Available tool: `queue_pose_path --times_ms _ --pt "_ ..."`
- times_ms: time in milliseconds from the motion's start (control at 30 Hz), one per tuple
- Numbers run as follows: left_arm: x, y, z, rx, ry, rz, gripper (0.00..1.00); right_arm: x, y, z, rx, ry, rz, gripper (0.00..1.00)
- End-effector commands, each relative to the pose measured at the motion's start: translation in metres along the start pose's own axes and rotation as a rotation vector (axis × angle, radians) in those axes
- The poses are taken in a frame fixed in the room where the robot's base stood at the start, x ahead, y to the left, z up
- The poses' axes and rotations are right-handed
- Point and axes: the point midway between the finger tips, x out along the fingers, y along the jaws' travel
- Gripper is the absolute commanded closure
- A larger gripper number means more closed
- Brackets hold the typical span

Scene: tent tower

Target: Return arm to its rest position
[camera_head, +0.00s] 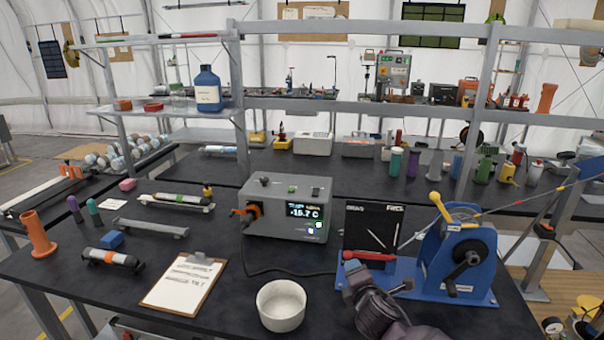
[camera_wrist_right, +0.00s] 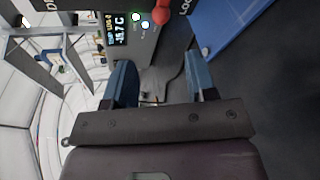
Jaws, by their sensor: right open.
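My right arm comes in from the bottom right of the head view. Its gripper (camera_head: 356,278) is over the bench in front of the blue winch-like device and left of it. In the right wrist view, the gripper (camera_wrist_right: 162,88) has its two blue-grey fingers spread apart, with nothing held between them. A red handle (camera_head: 356,255) lies close beyond the gripper, near the black panel; a red rounded part also shows at the top of the wrist view (camera_wrist_right: 170,12). My left gripper is not in view.
The blue device (camera_head: 458,262) with a yellow lever stands right of the gripper. A white bowl (camera_head: 281,306) is close on the left. A grey box with a display (camera_head: 288,210) is behind, its cable on the bench. A clipboard (camera_head: 183,284) lies further left. Metal shelf posts rise behind.

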Motion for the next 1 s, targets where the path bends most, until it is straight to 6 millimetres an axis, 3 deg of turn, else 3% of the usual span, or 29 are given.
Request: queue_pose_path --times_ms 300,467,767,1000 --pt "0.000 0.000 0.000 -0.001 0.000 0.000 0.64 -0.012 0.036 -0.010 0.484 0.125 0.077 0.49" --pt "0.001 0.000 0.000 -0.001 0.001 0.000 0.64 -0.030 0.034 -0.012 0.770 0.188 0.075 0.49" --pt "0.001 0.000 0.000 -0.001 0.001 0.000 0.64 -0.084 -0.021 -0.006 1.318 0.229 0.005 0.49" --pt "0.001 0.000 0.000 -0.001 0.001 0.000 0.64 -0.146 -0.097 0.009 1.668 0.143 -0.062 0.49"
